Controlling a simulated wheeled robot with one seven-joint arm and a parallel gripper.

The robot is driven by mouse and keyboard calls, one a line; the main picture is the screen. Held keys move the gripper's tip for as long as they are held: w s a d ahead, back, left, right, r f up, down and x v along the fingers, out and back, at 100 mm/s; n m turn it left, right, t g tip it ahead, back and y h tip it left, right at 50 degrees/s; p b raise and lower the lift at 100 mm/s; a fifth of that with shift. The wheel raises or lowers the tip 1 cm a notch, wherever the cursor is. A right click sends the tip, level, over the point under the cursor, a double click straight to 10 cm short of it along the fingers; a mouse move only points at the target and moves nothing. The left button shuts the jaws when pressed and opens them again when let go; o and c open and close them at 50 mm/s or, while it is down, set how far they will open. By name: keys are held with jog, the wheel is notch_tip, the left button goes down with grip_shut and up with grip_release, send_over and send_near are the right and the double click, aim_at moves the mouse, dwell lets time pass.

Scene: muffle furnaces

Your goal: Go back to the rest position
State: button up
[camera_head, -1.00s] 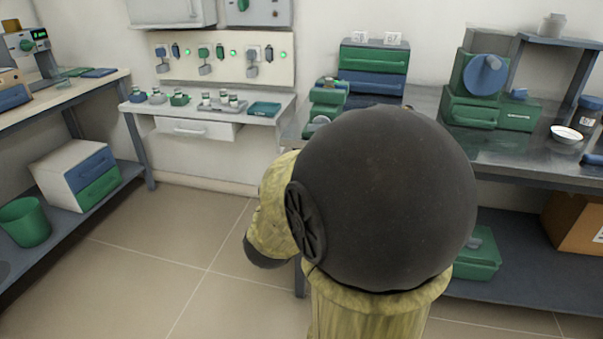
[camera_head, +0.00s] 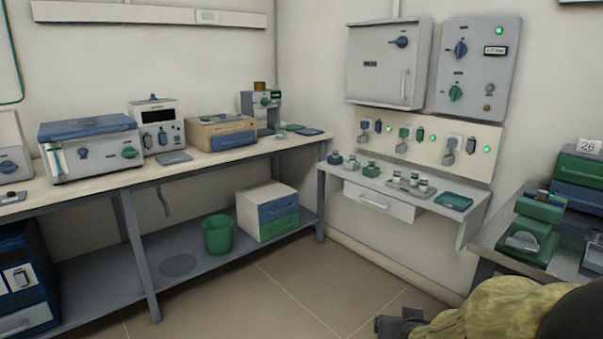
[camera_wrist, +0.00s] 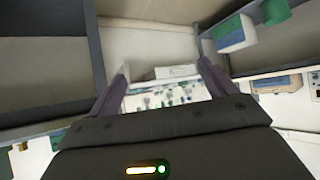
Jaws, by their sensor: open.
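My gripper (camera_wrist: 162,92) shows in the wrist view with its two fingers spread wide apart. It is open and nothing is between the fingers. Beyond the fingers, small and far off, is the wall shelf with its drawer (camera_wrist: 176,71). In the head view, my arm fills the lower right corner, and a dark end part of it (camera_head: 398,326) points left above the floor. The fingers cannot be made out clearly there.
A long bench (camera_head: 98,186) with instruments runs along the left wall. A green bin (camera_head: 217,234) and a drawer box (camera_head: 266,212) stand on its lower shelf. A wall shelf (camera_head: 470,222) holds small items. A dark table (camera_head: 487,236) stands at right. The floor (camera_head: 290,290) is clear.

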jog(key=s+a+f+n+g+y+p, duration=0.1)
jog(key=s+a+f+g, duration=0.2)
jog(key=s+g, duration=0.15)
jog(key=s+a+f+n+g+y+p, duration=0.1)
jog(key=s+a+f+n+g, duration=0.15)
jog(key=s, duration=0.35)
notch_tip(320, 180, up, 38)
jog(key=p, duration=3.7)
jog(key=shift+s+m+g+p, duration=0.2)
jog(key=shift+m+g+p, duration=0.1)
jog(key=shift+m, duration=0.15)
jog(key=shift+f, duration=0.15)
